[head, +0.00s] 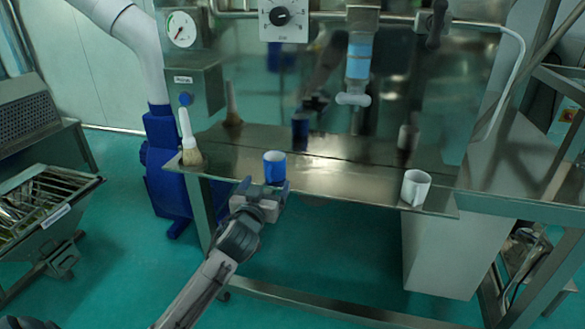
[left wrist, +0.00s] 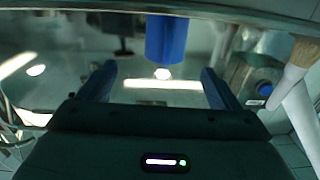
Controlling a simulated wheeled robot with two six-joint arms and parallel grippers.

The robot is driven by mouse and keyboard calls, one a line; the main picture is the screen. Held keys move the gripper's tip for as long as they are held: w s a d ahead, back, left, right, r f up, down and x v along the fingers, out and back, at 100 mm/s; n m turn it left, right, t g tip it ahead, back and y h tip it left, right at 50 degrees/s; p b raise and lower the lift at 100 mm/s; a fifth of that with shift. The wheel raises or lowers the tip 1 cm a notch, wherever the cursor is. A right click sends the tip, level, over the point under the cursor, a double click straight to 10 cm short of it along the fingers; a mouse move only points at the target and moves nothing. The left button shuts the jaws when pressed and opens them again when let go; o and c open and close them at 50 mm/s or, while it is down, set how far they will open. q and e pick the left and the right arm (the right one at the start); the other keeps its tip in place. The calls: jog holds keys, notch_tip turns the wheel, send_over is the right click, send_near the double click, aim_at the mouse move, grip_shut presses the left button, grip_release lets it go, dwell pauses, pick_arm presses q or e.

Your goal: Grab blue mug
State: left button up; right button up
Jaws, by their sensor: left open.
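The blue mug (head: 274,168) stands upright on the metal shelf near its front edge in the head view.
A white mug (head: 415,188) stands on the right of the metal shelf (head: 340,178). A brush (head: 188,140) stands at the shelf's left end and shows at the right of the left wrist view (left wrist: 292,88). The reflective panel behind mirrors the mugs and arm.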

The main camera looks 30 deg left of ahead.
aim_at(273, 165)
pick_arm(q)
jog(key=p+x, duration=0.1)
jog(key=x, duration=0.3)
jog(key=shift+w+a, duration=0.25)
jog(key=shift+w, duration=0.1)
jog(key=p+x, duration=0.1)
jog(key=x, duration=0.1)
jog(key=p+x, duration=0.1)
jog(key=x, duration=0.1)
jog(key=shift+w+a+r, duration=0.2)
jog(key=shift+w+a, duration=0.05)
jog(key=shift+a, duration=0.25)
jog(key=shift+w+f, duration=0.1)
jog(key=shift+w, duration=0.15)
jog(key=c, duration=1.1)
